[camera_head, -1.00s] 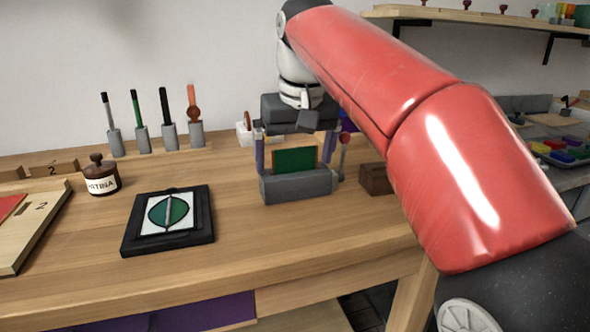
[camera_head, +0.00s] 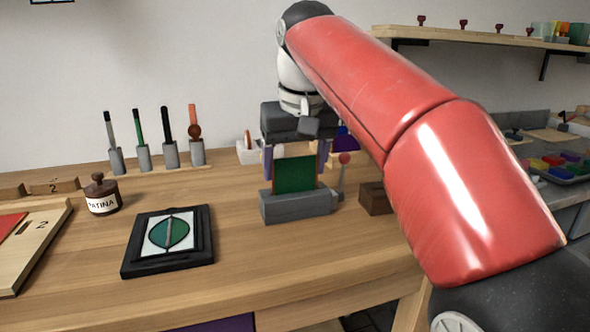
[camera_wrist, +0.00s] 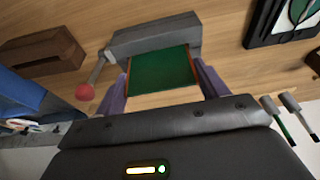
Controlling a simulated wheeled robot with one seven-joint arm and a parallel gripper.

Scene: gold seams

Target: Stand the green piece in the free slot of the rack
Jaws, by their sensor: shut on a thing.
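The green piece (camera_head: 295,175) is an upright flat panel with orange-brown side edges. It stands at a grey block (camera_head: 297,206), its lower edge at the block's top; I cannot tell whether any of it sits inside. My gripper (camera_head: 296,163) is shut on the piece, with one purple finger at each side. The wrist view also shows the green piece (camera_wrist: 160,77) between the fingers, with the grey block (camera_wrist: 155,38) beyond it. Behind my gripper, a white holder (camera_head: 247,155) with an orange-brown piece is partly hidden; I cannot tell whether it is the rack.
A red-knobbed stick (camera_head: 344,160) and a brown wooden block (camera_head: 376,199) stand close to the right of the grey block. A black-framed leaf panel (camera_head: 168,241) lies front left. A patina jar (camera_head: 101,195) and several upright tools (camera_head: 155,150) stand further left.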

